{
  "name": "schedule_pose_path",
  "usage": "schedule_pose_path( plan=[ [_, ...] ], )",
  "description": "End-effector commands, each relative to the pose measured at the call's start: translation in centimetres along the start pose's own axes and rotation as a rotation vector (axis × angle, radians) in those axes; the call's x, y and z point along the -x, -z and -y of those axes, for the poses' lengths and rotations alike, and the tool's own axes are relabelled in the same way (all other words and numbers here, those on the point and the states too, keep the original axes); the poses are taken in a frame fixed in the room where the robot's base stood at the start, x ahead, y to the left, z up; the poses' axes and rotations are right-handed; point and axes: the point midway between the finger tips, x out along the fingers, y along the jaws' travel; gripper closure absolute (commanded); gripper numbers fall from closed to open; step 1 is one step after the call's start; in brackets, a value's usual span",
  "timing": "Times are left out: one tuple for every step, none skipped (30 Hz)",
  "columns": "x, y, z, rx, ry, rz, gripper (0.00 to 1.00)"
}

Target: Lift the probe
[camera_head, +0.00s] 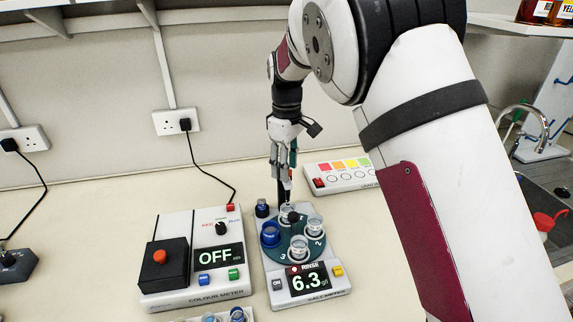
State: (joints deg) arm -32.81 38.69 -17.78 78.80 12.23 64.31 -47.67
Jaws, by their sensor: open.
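The salt meter (313,296) stands on the bench and its display reads 6.3, with "RINSE" above. Its dark green round plate (284,257) carries several small cups, one of them blue (270,234). A thin dark upright (280,190) rises behind the plate. The probe appears to be the slim part (288,196) above the clear back cup (286,212); it is small and partly hidden by my gripper. My gripper (283,164) points down over the back of the plate, fingers open, around or just in front of the slim part; I cannot tell which.
The colour meter (180,292), showing OFF, stands close on the left. A panel with coloured squares (345,174) lies behind right. Wall sockets (176,121) and a cable are at the back. A sink tap (535,120) is far right.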

Motion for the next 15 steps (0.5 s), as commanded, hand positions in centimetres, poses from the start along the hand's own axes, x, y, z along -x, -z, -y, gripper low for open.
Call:
schedule_pose_path(
  plan=[
    [0.2, 0.0, 0.0, 0.0, -0.001, -0.001, 0.58],
    [0.5, 0.0, -0.1, 0.0, -0.001, -0.002, 0.58],
    [0.8, 0.0, -0.1, 0.0, -0.001, -0.002, 0.58],
    [1.2, 0.0, -0.1, 0.0, -0.001, -0.002, 0.58],
    [1.6, 0.1, -0.1, -0.001, -0.001, -0.003, 0.58],
    [2.3, 0.0, -0.1, -0.001, -0.002, -0.003, 0.58],
    [2.9, 0.0, -0.1, -0.001, -0.002, -0.003, 0.58],
    [3.5, 0.1, -0.1, 0.0, -0.003, -0.005, 0.58],
    [4.4, 0.1, -0.1, 0.0, -0.002, -0.005, 0.58],
    [5.0, 0.1, -0.1, 0.0, -0.003, -0.005, 0.58],
    [5.6, 0.1, -0.1, 0.0, -0.002, -0.004, 0.58],
    [6.5, 0.1, -0.1, 0.001, -0.003, -0.004, 0.58],
    [7.1, 0.0, -0.1, 0.0, -0.003, -0.004, 0.58],
    [7.7, 0.0, -0.1, -0.001, -0.003, -0.005, 0.58],
    [8.4, 0.0, -0.1, -0.001, -0.002, -0.004, 0.58]
  ],
)
